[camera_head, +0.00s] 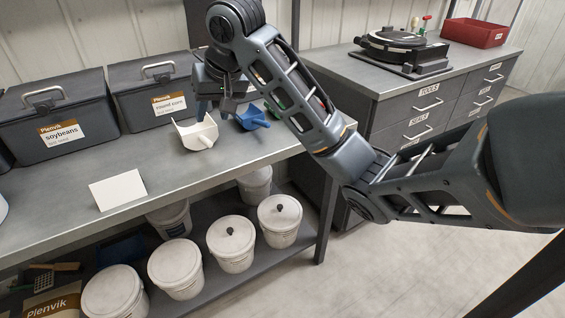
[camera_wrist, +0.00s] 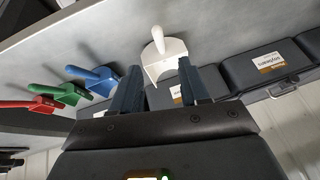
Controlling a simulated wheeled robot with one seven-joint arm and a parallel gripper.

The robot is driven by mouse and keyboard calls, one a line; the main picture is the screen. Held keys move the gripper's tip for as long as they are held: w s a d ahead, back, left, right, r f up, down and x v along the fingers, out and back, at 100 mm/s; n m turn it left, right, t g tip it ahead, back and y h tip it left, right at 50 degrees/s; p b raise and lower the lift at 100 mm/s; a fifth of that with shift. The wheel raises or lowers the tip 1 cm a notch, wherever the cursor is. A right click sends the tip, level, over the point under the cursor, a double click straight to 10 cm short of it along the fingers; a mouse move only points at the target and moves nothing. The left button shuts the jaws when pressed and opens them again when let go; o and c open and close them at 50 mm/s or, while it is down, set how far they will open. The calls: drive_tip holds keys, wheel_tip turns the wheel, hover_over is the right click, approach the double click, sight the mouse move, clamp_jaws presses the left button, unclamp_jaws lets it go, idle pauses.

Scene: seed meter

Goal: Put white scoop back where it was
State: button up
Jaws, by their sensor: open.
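The white scoop (camera_head: 197,135) sits on the metal bench top (camera_head: 75,205), in front of the round corn box. It also shows in the wrist view (camera_wrist: 163,60), just beyond the fingertips, with its handle pointing up in that picture. My gripper (camera_head: 213,108) is open and empty, close above and behind the scoop in the head view. In the wrist view its two fingers (camera_wrist: 160,82) are spread apart, with the scoop's bowl showing between and past their tips. I cannot tell whether a finger touches the scoop.
A blue scoop (camera_head: 253,118) lies to the right of the white one; green (camera_wrist: 62,93) and red (camera_wrist: 35,104) scoops follow. The soybeans box (camera_head: 55,115) and round corn box (camera_head: 155,88) stand behind. A white card (camera_head: 118,190) lies at front left. White buckets (camera_head: 232,240) stand below.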

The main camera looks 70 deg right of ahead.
drive_tip(key=shift+a, duration=0.1)
drive_tip(key=w+a+f+t+y, duration=0.25)
drive_tip(key=a+f, duration=0.25)
drive_tip(key=a, duration=0.5)
drive_tip(key=s+a+f+t, duration=0.2)
drive_tip(key=s+a+f, duration=0.15)
drive_tip(key=a, duration=0.35)
drive_tip(key=s+a+f+t, duration=0.2)
drive_tip(key=a+f, duration=0.2)
drive_tip(key=a, duration=0.3)
drive_tip(key=s+a+f+n+t+h, duration=0.1)
drive_tip(key=s+n, duration=0.1)
drive_tip(key=s, duration=1.1)
drive_tip(key=s+a+f+n+t+h, duration=0.1)
drive_tip(key=s+f+n, duration=0.1)
drive_tip(key=s, duration=1)
drive_tip(key=s+d+r+n+y, duration=0.1)
drive_tip(key=s+d+r+n, duration=0.1)
drive_tip(key=s+r, duration=0.3)
drive_tip(key=s+n, duration=0.1)
drive_tip(key=s, duration=0.2)
drive_tip(key=shift+n+t, duration=0.35)
drive_tip(key=shift+n, duration=0.05)
drive_tip(key=shift+o, duration=0.5)
